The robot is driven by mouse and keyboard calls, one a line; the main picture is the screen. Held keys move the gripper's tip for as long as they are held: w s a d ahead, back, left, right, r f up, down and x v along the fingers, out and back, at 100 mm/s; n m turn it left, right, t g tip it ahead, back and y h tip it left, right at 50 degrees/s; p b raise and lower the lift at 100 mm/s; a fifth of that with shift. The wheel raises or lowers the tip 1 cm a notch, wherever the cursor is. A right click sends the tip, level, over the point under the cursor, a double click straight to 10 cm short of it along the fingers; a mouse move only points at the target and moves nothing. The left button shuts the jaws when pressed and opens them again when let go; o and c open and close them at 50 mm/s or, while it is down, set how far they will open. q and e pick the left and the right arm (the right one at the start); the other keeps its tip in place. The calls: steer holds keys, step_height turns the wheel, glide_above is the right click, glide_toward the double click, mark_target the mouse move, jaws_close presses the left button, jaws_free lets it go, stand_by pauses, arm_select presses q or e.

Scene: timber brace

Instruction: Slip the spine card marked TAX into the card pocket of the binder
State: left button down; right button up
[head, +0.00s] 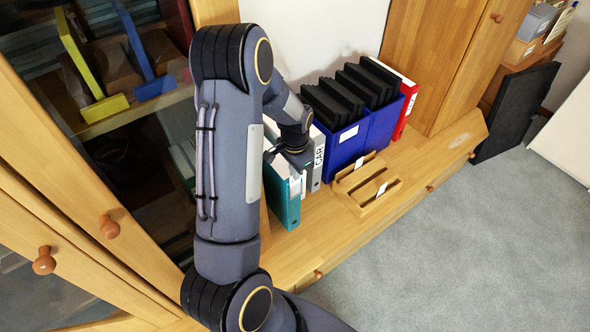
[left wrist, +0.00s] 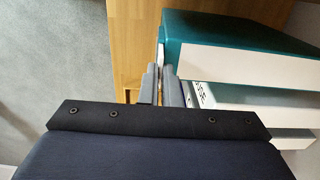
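A teal binder (head: 282,198) stands upright at the left end of the row on the wooden shelf. It also shows in the left wrist view (left wrist: 225,30). My left gripper (head: 293,160) is at its spine. In the left wrist view its fingers (left wrist: 160,88) are close together on the thin pale edge of a card (left wrist: 161,57), right beside the binder's spine. A white card face (head: 295,187) shows below the gripper against the spine; its marking is not legible. How far it sits in a pocket is hidden. My right gripper is out of view.
A grey binder labelled CAR (head: 318,160) stands next to the teal one. Blue files (head: 346,145) and a red binder (head: 404,118) stand further right. A wooden card tray (head: 356,196) with white cards lies in front. Shelf to its right is clear.

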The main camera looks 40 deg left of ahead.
arm_select(q)
steer(key=c, duration=1.1)
jaws_free()
steer(key=shift+r+p, duration=3)
steer(key=shift+r, duration=1)
steer(key=shift+f, duration=0.1)
